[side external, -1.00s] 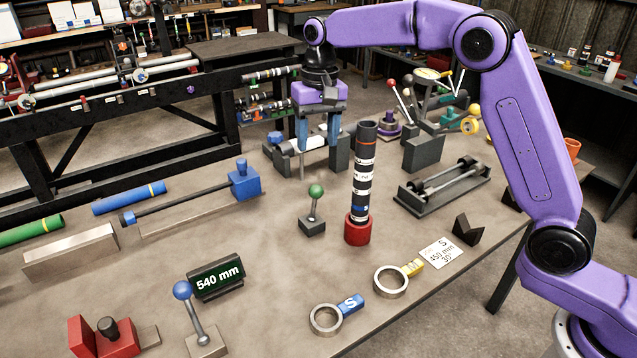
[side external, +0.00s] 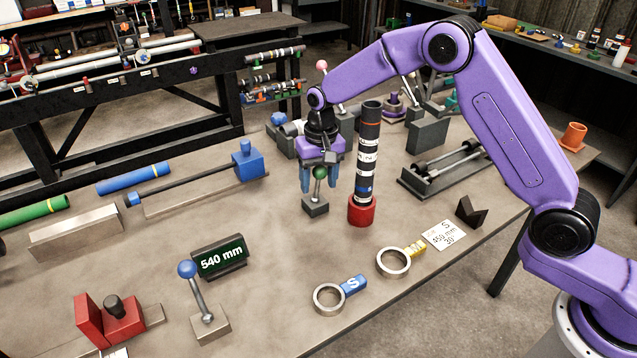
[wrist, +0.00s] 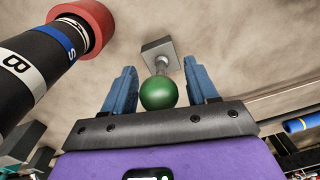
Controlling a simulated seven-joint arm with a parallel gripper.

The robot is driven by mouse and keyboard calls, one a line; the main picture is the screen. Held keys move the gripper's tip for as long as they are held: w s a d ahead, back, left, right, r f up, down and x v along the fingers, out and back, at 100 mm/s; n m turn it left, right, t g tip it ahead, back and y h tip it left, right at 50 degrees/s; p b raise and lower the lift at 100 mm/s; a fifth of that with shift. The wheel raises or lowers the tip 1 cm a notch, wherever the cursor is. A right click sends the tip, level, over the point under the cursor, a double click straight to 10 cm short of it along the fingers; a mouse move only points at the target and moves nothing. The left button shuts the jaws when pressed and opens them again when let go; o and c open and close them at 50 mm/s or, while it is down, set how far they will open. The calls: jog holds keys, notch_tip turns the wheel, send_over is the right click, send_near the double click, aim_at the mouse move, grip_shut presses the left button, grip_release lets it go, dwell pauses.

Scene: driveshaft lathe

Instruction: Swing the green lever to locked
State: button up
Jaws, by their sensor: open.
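The green lever is a green ball (side external: 319,172) on a short grey stem rising from a dark square base (side external: 315,206) on the table. In the wrist view the green ball (wrist: 158,93) sits between the two blue fingers, with its base (wrist: 158,52) beyond. My gripper (side external: 319,188) is open, pointing down, with one finger on each side of the ball. In the wrist view a gap shows between the ball and each finger of my gripper (wrist: 160,88). The ball hides part of the stem.
A banded black shaft (side external: 367,150) stands upright in a red cup (side external: 361,211) close to the right of my gripper. A blue-ball lever (side external: 187,268) and a 540 mm sign (side external: 220,258) stand toward the front.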

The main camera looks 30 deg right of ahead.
jog(key=shift+f, duration=0.65)
grip_shut()
jog(key=shift+s, duration=0.1)
jog(key=shift+s+f+t, duration=0.2)
jog(key=shift+s+t, duration=0.2)
jog(key=shift+t, duration=0.55)
jog(key=shift+s+f+t, duration=0.2)
jog(key=shift+s+t, duration=0.2)
jog(key=shift+t, duration=0.55)
grip_release()
